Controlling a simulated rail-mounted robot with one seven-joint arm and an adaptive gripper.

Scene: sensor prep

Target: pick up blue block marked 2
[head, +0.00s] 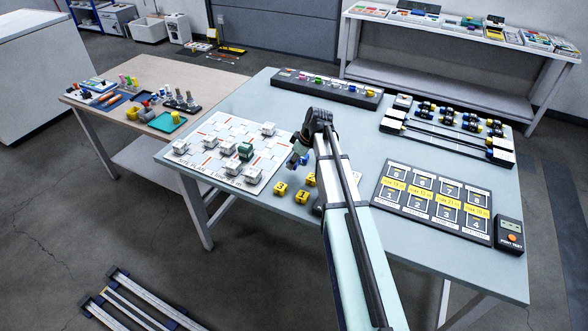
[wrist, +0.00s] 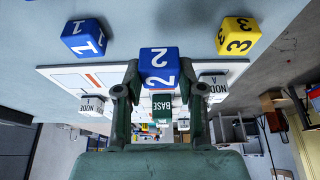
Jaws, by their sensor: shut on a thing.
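The blue block marked 2 (wrist: 158,60) is held between the two fingers of my gripper (wrist: 160,88) in the wrist view, with its white digits showing on two faces. In the head view my gripper (head: 297,160) is over the table between the white board and the yellow blocks. There the held block is mostly hidden by the gripper, and I cannot tell whether it touches the table. A blue block marked 1 (wrist: 84,38) and a yellow block marked 3 (wrist: 239,37) stand apart on either side of it in the wrist view.
The white board (head: 212,142) with several white node blocks and a green base block (head: 245,151) lies left of my gripper. Yellow blocks (head: 302,197) stand close in front. A dark numbered tray (head: 381,193) and a handheld meter (head: 509,235) lie right.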

